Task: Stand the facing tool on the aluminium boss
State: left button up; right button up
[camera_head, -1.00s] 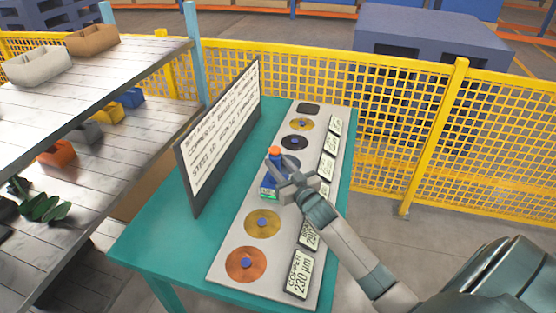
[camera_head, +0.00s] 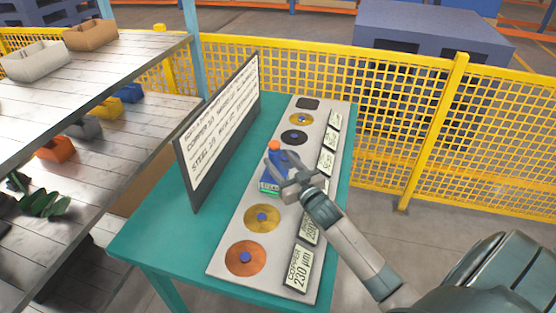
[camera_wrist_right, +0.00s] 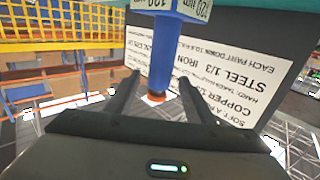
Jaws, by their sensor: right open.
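The facing tool (camera_head: 273,165) is upright among the discs on the pale strip (camera_head: 225,265). It has a blue body, an orange top and a small green-lit display at its foot. My right gripper (camera_head: 279,174) is at its shaft from the right. The right wrist view shows the blue shaft (camera_wrist_right: 163,60) between the two spread fingers (camera_wrist_right: 155,100), with gaps at both sides. The disc under the tool is mostly hidden, and I cannot tell whether it is the aluminium boss. My left gripper is not in view.
A copper disc (camera_head: 245,270) and a brass-coloured disc (camera_head: 262,227) lie nearer; a black disc (camera_head: 294,142) and others lie farther. Readout plates (camera_head: 297,270) line the right edge. A sign board (camera_head: 218,125) stands at left on the teal table (camera_head: 160,225). A yellow fence (camera_head: 410,130) stands behind.

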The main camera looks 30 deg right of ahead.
jog(key=s+b, duration=0.2)
jog(key=s, duration=0.8)
jog(key=shift+a, duration=0.35)
